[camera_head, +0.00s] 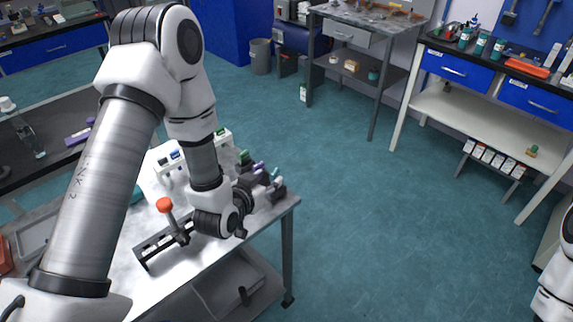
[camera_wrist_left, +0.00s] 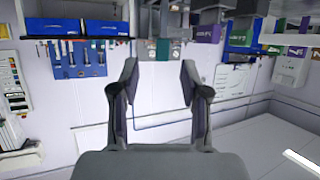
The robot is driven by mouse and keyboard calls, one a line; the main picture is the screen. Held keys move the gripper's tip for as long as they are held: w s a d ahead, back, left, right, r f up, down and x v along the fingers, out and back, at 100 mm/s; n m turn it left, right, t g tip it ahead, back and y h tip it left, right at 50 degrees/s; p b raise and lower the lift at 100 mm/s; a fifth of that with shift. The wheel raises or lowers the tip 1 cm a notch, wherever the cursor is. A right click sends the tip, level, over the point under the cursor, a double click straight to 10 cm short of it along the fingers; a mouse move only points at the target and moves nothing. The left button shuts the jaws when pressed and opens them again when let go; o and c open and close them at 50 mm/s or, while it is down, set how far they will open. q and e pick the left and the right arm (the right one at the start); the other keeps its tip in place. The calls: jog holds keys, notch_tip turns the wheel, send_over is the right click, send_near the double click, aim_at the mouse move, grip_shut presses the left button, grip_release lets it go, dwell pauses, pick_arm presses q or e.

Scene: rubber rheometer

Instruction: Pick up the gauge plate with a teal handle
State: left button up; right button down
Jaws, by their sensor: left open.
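The teal handle of a gauge plate (camera_wrist_left: 162,49) shows at the top of the left wrist view, ahead of and between my fingertips. In the head view, a small teal part (camera_head: 275,173) shows in the row of coloured handles at the table's far right corner, partly hidden. My left gripper (camera_wrist_left: 158,82) is open and empty, with a clear gap between its fingers. In the head view my left gripper (camera_head: 257,191) is beside that row, low over the table, its fingers hard to make out. My right gripper is out of view; only part of its arm shows.
Purple (camera_wrist_left: 207,34) and green (camera_wrist_left: 241,35) handled pieces stand beside the teal one. The floor to the right is clear.

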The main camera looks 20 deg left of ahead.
aim_at(272, 176)
pick_arm(q)
jog(key=shift+w, duration=0.25)
jog(key=shift+w+p, duration=0.15)
jog(key=shift+p, duration=0.35)
jog(key=x, duration=0.5)
jog(key=shift+a+f+p, duration=0.15)
jog(key=shift+f+p, duration=0.15)
jog(key=shift+p, duration=0.1)
jog(key=shift+r, duration=0.15)
jog(key=shift+s, duration=0.25)
jog(key=c, duration=0.3)
grip_shut()
jog(key=shift+w, duration=0.1)
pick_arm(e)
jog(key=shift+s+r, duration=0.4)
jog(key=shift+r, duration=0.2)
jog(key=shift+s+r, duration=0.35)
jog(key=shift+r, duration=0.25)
